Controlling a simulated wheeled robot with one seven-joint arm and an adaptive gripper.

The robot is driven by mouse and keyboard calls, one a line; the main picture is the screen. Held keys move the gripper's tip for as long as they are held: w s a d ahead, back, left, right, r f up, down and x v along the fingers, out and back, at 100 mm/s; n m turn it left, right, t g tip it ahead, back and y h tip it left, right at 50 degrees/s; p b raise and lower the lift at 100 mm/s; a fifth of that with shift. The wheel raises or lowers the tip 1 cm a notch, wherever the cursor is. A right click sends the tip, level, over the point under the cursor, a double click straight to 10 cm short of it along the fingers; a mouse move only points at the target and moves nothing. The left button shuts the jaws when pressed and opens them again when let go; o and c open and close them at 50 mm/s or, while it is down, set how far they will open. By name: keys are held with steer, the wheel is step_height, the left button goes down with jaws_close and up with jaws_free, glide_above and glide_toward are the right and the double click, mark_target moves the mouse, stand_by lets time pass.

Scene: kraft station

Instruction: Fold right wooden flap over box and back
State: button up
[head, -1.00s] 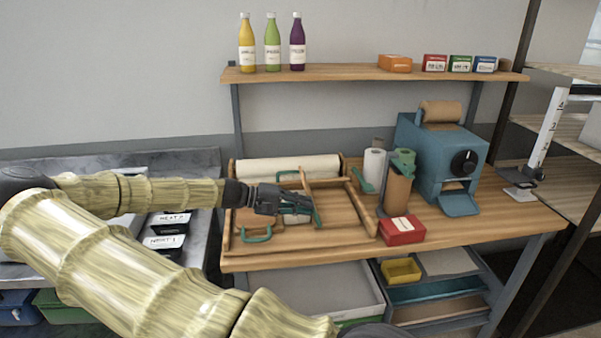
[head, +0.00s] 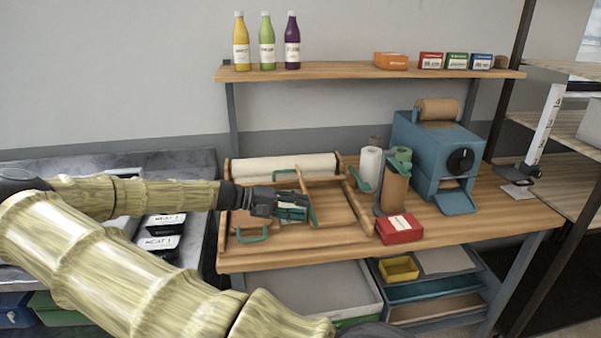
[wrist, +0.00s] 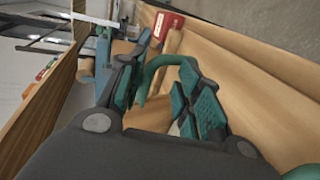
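The wooden box (head: 372,242) is a shallow tray on the workbench, with a paper roll behind it. Other green handles show at the box's back (head: 285,171) and front left (head: 252,238).
A red box (head: 400,230) sits right of the wooden box, near the front edge. Upright rolls (head: 396,190) and a blue dispenser (head: 430,160) stand behind it. A shelf (head: 340,71) with bottles runs above. Bare benchtop (head: 480,225) lies at the right.

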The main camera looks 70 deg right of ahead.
steer(key=v, duration=1.1)
steer(key=shift+w+a, duration=0.2)
steer(key=shift+w, duration=0.05)
